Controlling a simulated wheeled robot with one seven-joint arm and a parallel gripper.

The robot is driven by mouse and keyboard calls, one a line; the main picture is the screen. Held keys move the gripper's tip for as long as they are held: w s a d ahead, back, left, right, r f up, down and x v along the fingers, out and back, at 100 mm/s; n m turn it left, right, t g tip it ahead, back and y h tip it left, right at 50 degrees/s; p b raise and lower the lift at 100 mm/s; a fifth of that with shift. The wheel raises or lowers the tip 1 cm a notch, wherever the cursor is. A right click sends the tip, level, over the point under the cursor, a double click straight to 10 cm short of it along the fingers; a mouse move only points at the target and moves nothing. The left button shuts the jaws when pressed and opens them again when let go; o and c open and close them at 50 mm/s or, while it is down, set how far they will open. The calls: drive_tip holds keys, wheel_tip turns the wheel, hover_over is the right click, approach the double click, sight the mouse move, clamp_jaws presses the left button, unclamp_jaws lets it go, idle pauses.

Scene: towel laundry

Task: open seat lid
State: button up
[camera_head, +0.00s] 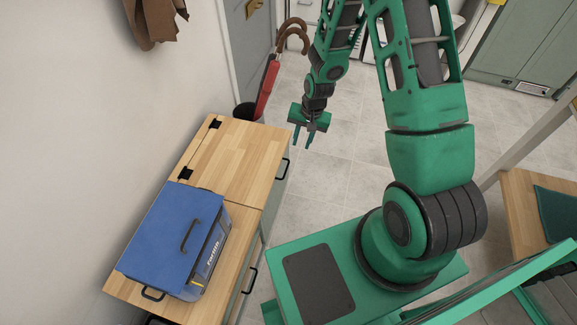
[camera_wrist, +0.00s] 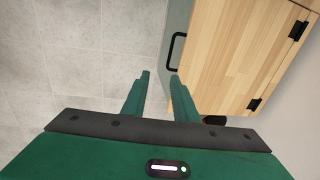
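The seat lid (camera_head: 232,155) is a light wooden board on the far part of a wooden-topped bench, and it lies flat, closed. Two black hinges sit along its wall side. A black handle (camera_head: 284,168) is on the bench's front face below the lid's edge. In the wrist view the lid (camera_wrist: 232,55) is at the upper right and the handle (camera_wrist: 176,50) is left of it. My gripper (camera_head: 303,143) is in the air beyond the handle, off the bench's front side. Its two fingers are apart with nothing between them, also in the wrist view (camera_wrist: 158,78).
A blue box (camera_head: 165,235) with a black handle stands on the near part of the bench top (camera_head: 235,255). Umbrellas (camera_head: 268,80) stand beyond the bench's far end by a grey door. A wooden bench with a green cushion is at right.

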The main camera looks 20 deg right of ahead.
drive_tip(key=a+f, duration=0.2)
drive_tip(key=f, duration=0.5)
drive_tip(key=w+a+f, duration=0.1)
drive_tip(key=a+f, duration=0.1)
drive_tip(key=f, duration=0.6)
drive_tip(key=shift+w+a+f+y, duration=0.2)
drive_tip(key=shift+a+y, duration=0.1)
drive_tip(key=shift+a, duration=0.1)
clamp_jaws()
drive_tip(key=shift+d, duration=0.1)
idle(0.7)
